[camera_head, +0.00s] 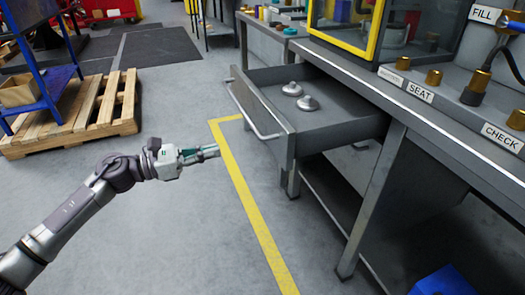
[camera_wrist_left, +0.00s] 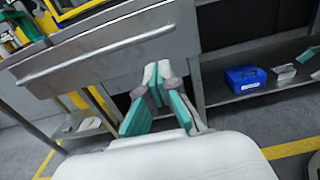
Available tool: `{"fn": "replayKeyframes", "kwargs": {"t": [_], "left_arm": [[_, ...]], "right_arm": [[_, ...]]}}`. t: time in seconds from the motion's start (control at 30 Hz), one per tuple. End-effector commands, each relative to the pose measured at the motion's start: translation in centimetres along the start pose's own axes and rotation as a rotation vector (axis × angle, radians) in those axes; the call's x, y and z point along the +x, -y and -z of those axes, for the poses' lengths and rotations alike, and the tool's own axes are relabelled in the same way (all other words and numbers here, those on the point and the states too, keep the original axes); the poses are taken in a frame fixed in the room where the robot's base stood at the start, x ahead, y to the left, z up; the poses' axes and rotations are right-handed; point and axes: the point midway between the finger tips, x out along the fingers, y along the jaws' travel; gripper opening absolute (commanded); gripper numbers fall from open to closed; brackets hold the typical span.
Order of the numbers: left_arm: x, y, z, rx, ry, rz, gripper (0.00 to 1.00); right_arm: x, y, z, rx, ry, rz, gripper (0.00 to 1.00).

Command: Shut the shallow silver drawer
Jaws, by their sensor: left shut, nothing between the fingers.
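The shallow silver drawer (camera_head: 258,130) is pulled out of the grey workbench (camera_head: 385,205), with its bar handle (camera_head: 254,112) along the front. Two round metal parts (camera_head: 300,96) lie inside it. My left gripper (camera_head: 214,152) is shut and empty, in the air to the left of the drawer front, apart from it in the head view. In the left wrist view the drawer front (camera_wrist_left: 125,62) and its handle (camera_wrist_left: 95,50) lie ahead of the shut fingertips (camera_wrist_left: 158,72). My right gripper is not in view.
A yellow floor line (camera_head: 250,205) runs beside the bench. A wooden pallet (camera_head: 75,115) and a blue rack (camera_head: 38,55) stand at left. A blue box (camera_wrist_left: 245,77) sits on the lower shelf (camera_wrist_left: 270,87). The floor before the drawer is clear.

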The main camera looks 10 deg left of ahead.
Motion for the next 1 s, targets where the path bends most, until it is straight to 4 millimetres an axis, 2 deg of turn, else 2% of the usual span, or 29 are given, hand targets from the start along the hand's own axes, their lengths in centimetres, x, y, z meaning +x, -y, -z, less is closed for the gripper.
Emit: {"fn": "replayKeyframes", "kwargs": {"t": [0.17, 0.4, 0.6, 0.8, 1.0], "left_arm": [[2.9, 0.0, -0.4, -0.002, 0.005, 0.002, 0.00], [8.2, 0.0, -0.4, -0.004, 0.006, 0.000, 0.00], [11.6, -0.1, -0.2, -0.005, 0.005, -0.001, 0.00], [13.2, -0.1, -0.2, -0.006, 0.003, -0.002, 0.00], [13.5, -0.1, -0.1, -0.007, 0.002, -0.003, 0.00]], "right_arm": [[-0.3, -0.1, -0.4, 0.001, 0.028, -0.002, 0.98], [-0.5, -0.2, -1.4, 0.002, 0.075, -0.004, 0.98], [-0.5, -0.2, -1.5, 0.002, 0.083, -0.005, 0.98], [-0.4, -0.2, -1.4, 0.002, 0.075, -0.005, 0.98], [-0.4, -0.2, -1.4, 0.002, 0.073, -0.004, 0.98]]}}
